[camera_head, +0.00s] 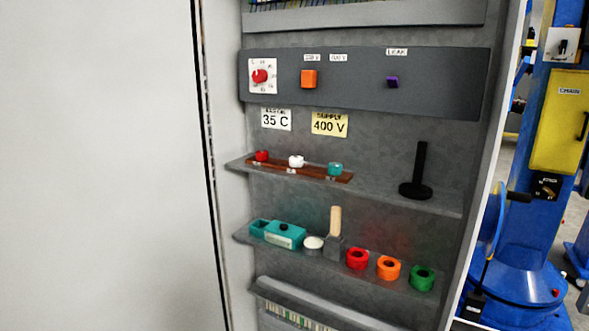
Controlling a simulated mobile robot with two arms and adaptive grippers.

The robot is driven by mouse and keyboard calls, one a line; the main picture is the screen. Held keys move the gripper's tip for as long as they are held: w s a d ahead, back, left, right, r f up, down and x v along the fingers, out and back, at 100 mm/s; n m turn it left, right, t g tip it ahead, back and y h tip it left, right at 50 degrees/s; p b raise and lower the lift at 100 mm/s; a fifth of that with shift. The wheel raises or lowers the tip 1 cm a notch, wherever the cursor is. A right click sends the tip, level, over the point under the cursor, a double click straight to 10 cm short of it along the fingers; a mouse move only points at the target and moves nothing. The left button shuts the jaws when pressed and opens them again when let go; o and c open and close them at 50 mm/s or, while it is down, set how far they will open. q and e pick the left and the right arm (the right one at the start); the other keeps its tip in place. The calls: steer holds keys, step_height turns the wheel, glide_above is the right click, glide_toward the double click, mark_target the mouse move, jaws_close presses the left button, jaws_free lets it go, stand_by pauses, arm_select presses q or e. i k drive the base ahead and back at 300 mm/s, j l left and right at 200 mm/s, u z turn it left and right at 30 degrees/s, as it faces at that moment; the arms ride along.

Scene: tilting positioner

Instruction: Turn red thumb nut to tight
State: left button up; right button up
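A small red knob (262,156), which looks like the red thumb nut, sits at the left end of a brown strip (312,171) on the upper shelf. A white knob (296,161) is in the middle of the strip and a teal knob (334,169) at its right end. Small labels are on the strip, too small to read. I cannot tell how tight the red knob is. Neither of my grippers is in view.
The lower shelf holds a teal box (284,235), a wooden-handled tool (335,221), and red (357,258), orange (388,268) and green (422,279) rings. A black post (420,172) stands on the upper shelf. A red dial (260,76) is above. Blue machinery (527,245) stands right.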

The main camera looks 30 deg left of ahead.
mark_target(261, 156)
steer(key=i+l, duration=0.1)
steer(key=i, duration=0.8)
